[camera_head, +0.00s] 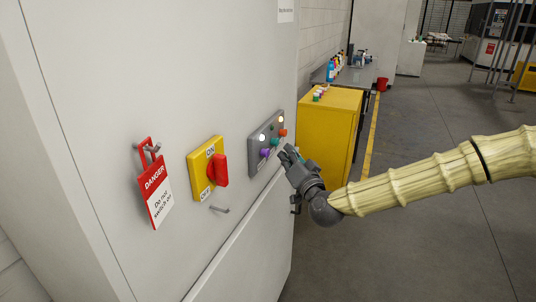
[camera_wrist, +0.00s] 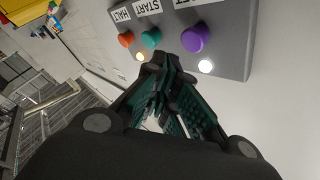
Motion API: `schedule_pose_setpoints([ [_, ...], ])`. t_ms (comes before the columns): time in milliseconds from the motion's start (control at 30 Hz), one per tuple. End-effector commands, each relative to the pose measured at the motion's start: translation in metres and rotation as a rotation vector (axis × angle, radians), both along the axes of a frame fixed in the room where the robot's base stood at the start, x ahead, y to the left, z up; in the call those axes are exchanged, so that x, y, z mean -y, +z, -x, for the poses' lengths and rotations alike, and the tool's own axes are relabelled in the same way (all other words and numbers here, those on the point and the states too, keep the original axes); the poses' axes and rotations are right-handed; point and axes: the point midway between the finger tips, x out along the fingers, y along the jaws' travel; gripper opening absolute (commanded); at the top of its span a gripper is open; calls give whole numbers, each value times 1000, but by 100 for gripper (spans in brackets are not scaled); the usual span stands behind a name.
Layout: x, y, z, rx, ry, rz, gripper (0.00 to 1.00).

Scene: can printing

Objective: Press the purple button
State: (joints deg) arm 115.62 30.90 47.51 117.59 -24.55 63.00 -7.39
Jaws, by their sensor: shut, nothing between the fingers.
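The purple button (camera_head: 264,153) is the left one of three round buttons on a grey panel (camera_head: 256,141) on the white cabinet's face. In the wrist view the purple button (camera_wrist: 195,38) lies just beyond my fingertips and slightly to their right. My gripper (camera_head: 286,153) is shut and empty, close in front of the panel, to the right of the purple button in the head view. Its dark fingertips (camera_wrist: 168,62) meet below the buttons in the wrist view. I cannot tell whether they touch anything.
The teal button (camera_head: 275,142) and orange button (camera_head: 283,132) sit beside the purple one. A red rotary switch (camera_head: 221,170) on a yellow plate and a hanging danger tag (camera_head: 156,190) are farther left. A yellow cabinet (camera_head: 331,127) stands behind. The floor at right is clear.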

Motion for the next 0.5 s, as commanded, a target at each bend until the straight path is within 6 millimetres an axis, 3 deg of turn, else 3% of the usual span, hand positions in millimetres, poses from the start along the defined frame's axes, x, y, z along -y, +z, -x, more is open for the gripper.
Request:
schedule_pose_setpoints([
  [200, -12, -1, -4, 1, 1, 0, 0],
  [500, -14, 0, -4, 0, 0, -1, 0],
])
